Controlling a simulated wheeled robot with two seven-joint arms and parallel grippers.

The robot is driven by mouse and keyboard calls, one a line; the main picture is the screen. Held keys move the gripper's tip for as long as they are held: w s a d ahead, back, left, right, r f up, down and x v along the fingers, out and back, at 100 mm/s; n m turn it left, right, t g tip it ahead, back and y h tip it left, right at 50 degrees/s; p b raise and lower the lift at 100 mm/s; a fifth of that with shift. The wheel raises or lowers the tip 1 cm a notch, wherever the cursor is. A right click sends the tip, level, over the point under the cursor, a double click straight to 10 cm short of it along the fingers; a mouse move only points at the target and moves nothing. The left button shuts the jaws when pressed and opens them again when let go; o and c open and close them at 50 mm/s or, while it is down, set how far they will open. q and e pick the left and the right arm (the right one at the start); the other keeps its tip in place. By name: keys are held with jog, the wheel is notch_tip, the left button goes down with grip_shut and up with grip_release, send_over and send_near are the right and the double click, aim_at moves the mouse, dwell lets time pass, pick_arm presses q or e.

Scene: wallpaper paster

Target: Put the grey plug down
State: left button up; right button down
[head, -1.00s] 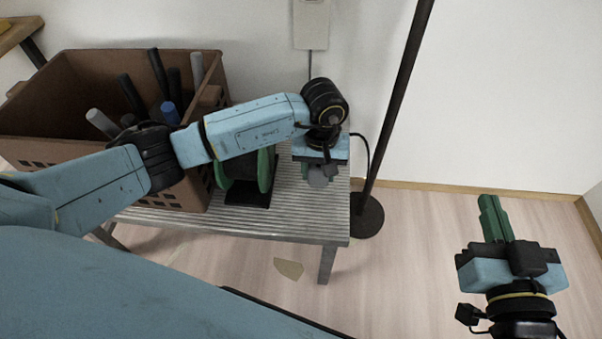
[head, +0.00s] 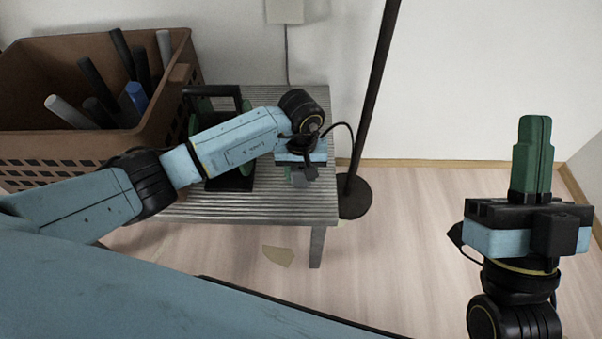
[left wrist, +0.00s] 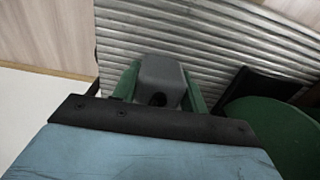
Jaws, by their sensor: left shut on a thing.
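A grey plug (head: 303,179) is between the green fingers of my left gripper (head: 300,177), over the right part of the ridged grey bench (head: 250,207). In the left wrist view the plug (left wrist: 160,82) sits between the two fingers, with a dark hole facing the camera and the ridged bench top behind it. I cannot tell whether the plug touches the bench. My right gripper (head: 535,150) is shut and empty, away to the right over the floor, its green fingers pointing up in the picture.
A green reel in a black frame (head: 246,105) stands on the bench, partly behind my left arm. A brown crate (head: 150,125) with several rolls is on the left. A dark lamp pole (head: 372,95) with a round base (head: 354,198) stands just right of the bench.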

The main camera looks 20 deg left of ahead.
pick_arm(q)
jog(key=shift+f, duration=0.15)
jog(key=o, duration=1.1)
